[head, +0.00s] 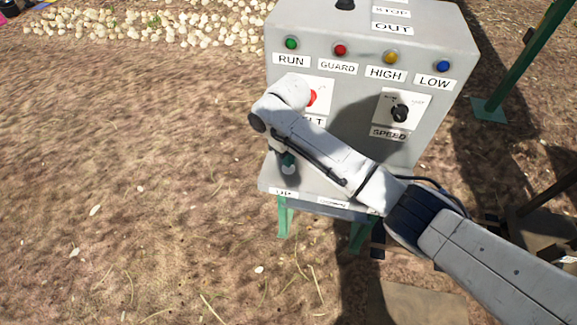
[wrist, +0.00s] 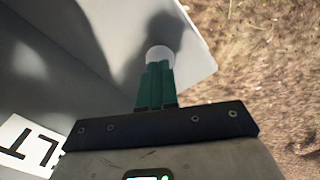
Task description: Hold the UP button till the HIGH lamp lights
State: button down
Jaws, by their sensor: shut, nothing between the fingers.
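The grey control box stands on green legs in the head view. The HIGH lamp (head: 390,57) is a dull amber dome above the HIGH label, with no clear glow. The UP label (head: 283,192) is on the lower sloping ledge at its left, partly readable. Just above it is a pale round button (head: 289,170), which also shows in the wrist view (wrist: 160,54). My gripper (head: 287,159) has green fingers that are shut and empty, with their tips right at the button. In the wrist view the fingertips (wrist: 157,66) overlap the button's near edge; I cannot tell whether it is pressed.
The green RUN lamp (head: 291,43), red GUARD lamp (head: 340,50) and blue LOW lamp (head: 443,66) line the panel. Open ground lies left.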

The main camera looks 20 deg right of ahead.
jog(key=shift+f+b, duration=0.5)
jog(key=shift+f, duration=0.5)
jog(key=shift+r, duration=0.1)
dwell(3.9)
notch_tip(320, 180, up, 7)
jog(key=p, duration=0.7)
dwell(0.6)
